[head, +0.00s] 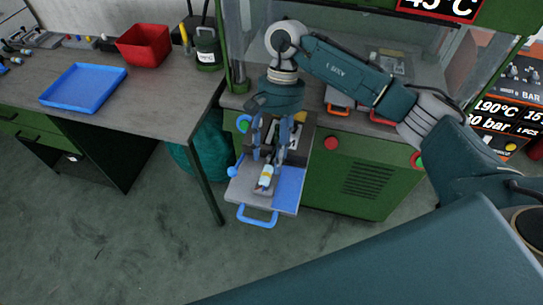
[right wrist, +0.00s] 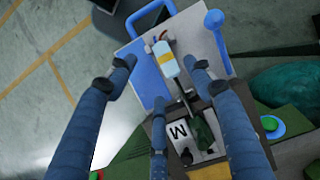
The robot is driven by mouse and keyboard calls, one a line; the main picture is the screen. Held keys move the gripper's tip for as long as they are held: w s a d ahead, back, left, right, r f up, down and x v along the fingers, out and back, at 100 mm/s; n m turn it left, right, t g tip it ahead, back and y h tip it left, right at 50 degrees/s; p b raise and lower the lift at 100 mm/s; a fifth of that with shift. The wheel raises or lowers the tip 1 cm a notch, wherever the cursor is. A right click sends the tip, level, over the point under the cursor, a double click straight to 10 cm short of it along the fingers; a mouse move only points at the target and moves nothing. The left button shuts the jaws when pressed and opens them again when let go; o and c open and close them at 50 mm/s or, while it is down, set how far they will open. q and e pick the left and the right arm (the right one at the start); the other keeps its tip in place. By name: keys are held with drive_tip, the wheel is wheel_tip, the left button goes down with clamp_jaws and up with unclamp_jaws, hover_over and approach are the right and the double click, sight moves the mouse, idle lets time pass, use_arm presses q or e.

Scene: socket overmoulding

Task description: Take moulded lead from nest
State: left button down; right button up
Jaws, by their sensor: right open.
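The moulded lead (head: 265,177) has a pale body with a yellow band. It lies on the pulled-out slide plate (head: 288,190), which is grey and blue with a blue handle at its front. In the right wrist view the lead (right wrist: 165,62) shows its pale end toward the handle, and a dark cable runs back from it toward the machine. My right gripper (head: 270,152) points down over the plate. In the right wrist view its blue fingers (right wrist: 161,78) are spread around the lead with gaps; contact cannot be made out. My left gripper is out of view.
A green moulding machine (head: 360,175) stands behind the slide. On the bench at left are an empty blue tray (head: 84,87), a red bin (head: 145,44) and a dark green canister (head: 207,50). A blue ball knob (right wrist: 214,19) sticks up beside the plate.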

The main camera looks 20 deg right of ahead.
sight(270, 171)
drive_tip(key=p+x, duration=0.2)
drive_tip(key=x, duration=0.2)
drive_tip(key=shift+w+a+f+p, duration=0.1)
drive_tip(key=shift+w+f+p, duration=0.05)
drive_tip(key=shift+f+p, duration=0.15)
drive_tip(key=shift+f, duration=0.35)
drive_tip(key=shift+c, duration=0.3)
drive_tip(key=c, duration=1.2)
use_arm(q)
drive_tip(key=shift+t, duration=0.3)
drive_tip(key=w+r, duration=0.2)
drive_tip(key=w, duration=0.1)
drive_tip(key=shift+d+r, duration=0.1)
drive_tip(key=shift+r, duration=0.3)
